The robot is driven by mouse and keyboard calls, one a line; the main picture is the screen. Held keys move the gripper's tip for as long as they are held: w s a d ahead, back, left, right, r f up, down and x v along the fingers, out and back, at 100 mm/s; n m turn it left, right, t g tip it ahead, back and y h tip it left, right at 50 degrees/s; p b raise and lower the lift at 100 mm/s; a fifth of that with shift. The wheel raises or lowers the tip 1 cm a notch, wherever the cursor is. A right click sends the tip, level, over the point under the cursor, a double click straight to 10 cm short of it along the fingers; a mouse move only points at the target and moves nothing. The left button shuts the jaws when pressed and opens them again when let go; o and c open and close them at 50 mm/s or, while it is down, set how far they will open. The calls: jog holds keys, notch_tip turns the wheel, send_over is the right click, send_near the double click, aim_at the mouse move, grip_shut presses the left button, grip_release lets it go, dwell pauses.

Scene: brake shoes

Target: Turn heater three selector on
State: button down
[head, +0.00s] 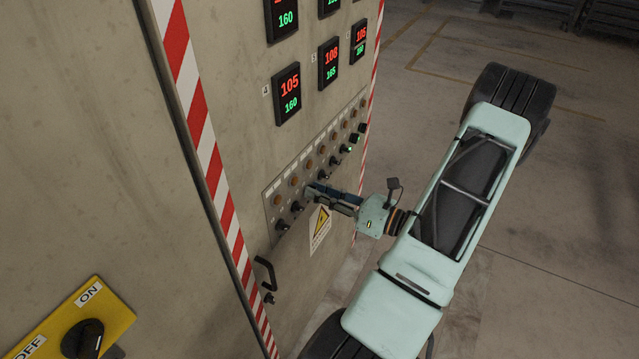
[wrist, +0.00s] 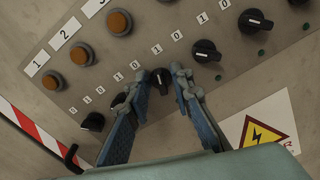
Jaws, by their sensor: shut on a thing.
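The heater three selector (wrist: 160,78) is a black rotary knob below the orange lamp marked 3 (wrist: 120,22) in the wrist view. My gripper (wrist: 163,76) has its two blue fingers on either side of this knob and is shut on it. The fingers partly cover the knob's sides, and I cannot tell which way its pointer faces. In the head view my gripper (head: 312,189) reaches the selector row from the right and hides the third knob.
The second selector (wrist: 120,100) is close by the left finger; the fourth selector (wrist: 207,50) is right of the fingers. A warning sign (head: 320,223) is below the row. A door handle (head: 265,273) sticks out lower left. A yellow ON/OFF switch (head: 83,338) is farther left.

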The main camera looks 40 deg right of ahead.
jog(key=m+p, duration=0.2)
jog(key=m, duration=0.3)
jog(key=shift+d+p, duration=0.1)
jog(key=shift+p, duration=0.3)
jog(key=shift+f, duration=0.1)
jog(key=c, duration=2.1)
grip_release()
jog(key=v, duration=1.2)
